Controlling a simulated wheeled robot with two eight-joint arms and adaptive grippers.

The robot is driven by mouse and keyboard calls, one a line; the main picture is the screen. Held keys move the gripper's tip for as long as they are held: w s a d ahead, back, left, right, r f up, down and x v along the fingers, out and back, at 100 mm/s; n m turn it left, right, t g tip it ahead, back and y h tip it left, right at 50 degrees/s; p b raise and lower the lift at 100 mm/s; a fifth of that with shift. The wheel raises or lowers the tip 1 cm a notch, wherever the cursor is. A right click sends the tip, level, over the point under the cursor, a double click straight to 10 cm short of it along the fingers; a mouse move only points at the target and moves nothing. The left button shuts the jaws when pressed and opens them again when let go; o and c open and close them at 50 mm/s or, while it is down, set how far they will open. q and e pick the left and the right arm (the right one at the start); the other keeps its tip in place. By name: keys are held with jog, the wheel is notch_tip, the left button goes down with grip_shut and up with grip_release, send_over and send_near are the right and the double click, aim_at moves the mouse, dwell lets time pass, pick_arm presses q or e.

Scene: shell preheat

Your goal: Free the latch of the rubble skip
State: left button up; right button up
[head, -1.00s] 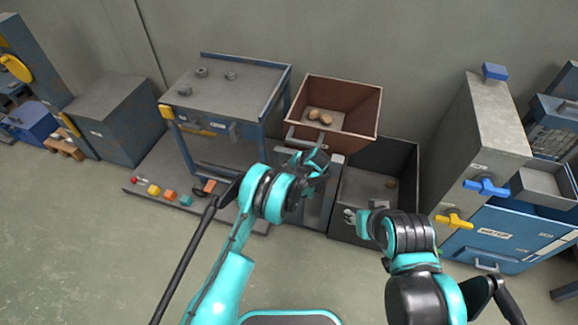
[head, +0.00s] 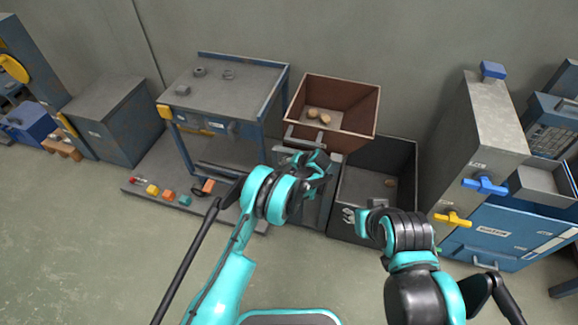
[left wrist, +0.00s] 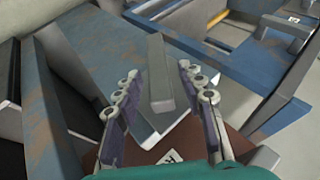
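The rubble skip (head: 357,92) is a rust-brown open bin with tan lumps (head: 318,116) inside, on a grey-blue stand. My left gripper (head: 319,162) is at the stand's front, just below the skip. In the left wrist view my left gripper (left wrist: 158,75) is open, its fingers on either side of a grey bar (left wrist: 159,80), which looks like the latch. Gaps show between bar and fingers. A rust-brown surface with a white label lies below. My right gripper (head: 366,220) is near the dark bin; its fingers are too unclear to judge.
A dark open bin (head: 403,165) stands right of the stand. A blue-framed table (head: 225,83) stands left, with small coloured blocks (head: 168,195) on a low base below. A tall grey cabinet (head: 487,110) with blue and yellow handles is right. The front floor is clear.

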pick_arm(q)
jog(key=v, duration=1.2)
jog(key=shift+c, duration=0.3)
